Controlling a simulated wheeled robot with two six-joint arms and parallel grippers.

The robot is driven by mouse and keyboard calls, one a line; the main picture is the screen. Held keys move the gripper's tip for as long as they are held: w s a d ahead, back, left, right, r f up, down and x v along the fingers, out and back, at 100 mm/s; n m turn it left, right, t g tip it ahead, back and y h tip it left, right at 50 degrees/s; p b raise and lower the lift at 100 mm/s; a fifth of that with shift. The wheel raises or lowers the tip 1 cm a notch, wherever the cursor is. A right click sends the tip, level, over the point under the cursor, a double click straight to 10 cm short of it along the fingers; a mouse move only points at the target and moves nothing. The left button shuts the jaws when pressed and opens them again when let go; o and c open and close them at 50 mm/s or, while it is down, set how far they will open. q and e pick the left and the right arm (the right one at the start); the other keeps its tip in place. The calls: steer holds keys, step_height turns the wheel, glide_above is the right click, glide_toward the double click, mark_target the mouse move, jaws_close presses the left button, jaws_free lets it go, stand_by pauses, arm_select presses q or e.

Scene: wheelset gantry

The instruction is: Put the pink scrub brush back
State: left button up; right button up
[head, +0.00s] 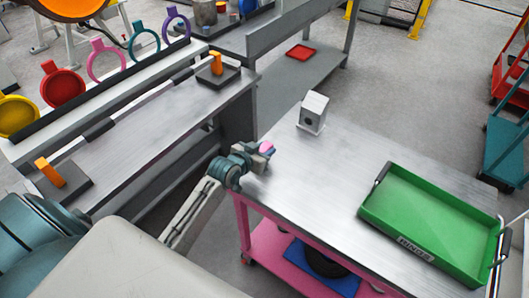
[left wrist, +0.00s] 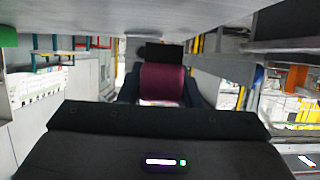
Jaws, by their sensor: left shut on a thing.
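The pink scrub brush (head: 267,147) is held at the tip of my left gripper (head: 262,154) in the head view, at the left edge of the pink cart's grey top (head: 340,185). In the left wrist view the brush shows as a dark pink block (left wrist: 163,84) between the dark fingers. My left gripper is shut on it. I cannot tell whether the brush touches the cart top. Much of the brush is hidden by the fingers. My right gripper is not in view.
A grey box with a round hole (head: 313,113) stands on the cart behind the gripper. A green tray (head: 425,225) lies at the right of the cart. A grey bench (head: 150,115) with orange-handled pieces is at the left. The middle of the cart top is clear.

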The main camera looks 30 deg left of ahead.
arm_select(q)
steer(key=shift+w, duration=0.25)
step_height(320, 180, down, 3)
steer(key=shift+p, duration=0.7)
steer(key=shift+f, duration=0.25)
steer(key=shift+f, duration=0.25)
steer(key=o, duration=1.1)
steer(key=shift+r, duration=0.1)
steer(key=shift+c, duration=0.2)
steer(key=shift+r, duration=0.1)
